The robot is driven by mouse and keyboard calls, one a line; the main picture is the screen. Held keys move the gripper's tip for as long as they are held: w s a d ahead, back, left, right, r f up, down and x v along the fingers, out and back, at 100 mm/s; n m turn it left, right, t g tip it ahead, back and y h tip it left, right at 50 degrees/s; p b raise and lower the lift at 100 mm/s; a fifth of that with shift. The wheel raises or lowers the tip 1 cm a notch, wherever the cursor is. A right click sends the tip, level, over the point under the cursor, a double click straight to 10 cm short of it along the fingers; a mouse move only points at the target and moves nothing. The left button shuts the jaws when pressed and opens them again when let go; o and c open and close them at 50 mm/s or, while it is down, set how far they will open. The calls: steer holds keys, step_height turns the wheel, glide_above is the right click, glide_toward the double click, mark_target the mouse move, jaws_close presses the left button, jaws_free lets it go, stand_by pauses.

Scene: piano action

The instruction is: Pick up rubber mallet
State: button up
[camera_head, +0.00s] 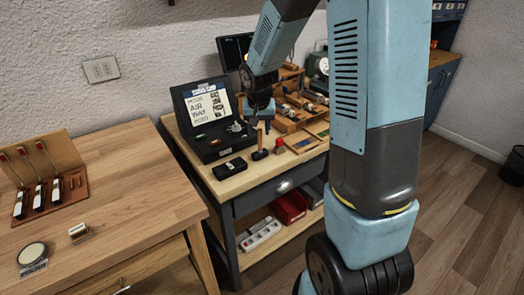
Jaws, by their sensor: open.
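What looks like the rubber mallet (260,154) stands on the workbench's wooden top near its front edge. Its dark head is down and its short wooden handle points up. My gripper (262,124) is open and points down over the handle, with its fingertips close to the handle's top. The view is too small to tell whether the handle is between the fingers or whether they touch it. My arm comes down from the upper right and hides part of the bench's right side.
An open black case (207,142) and a small black box (229,168) are left of the mallet. A wooden table (110,185) with a tool roll (45,178) stands at left.

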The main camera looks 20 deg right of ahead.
mark_target(259, 139)
steer(key=shift+x, duration=2.7)
steer(key=shift+s, duration=0.15)
jaws_close()
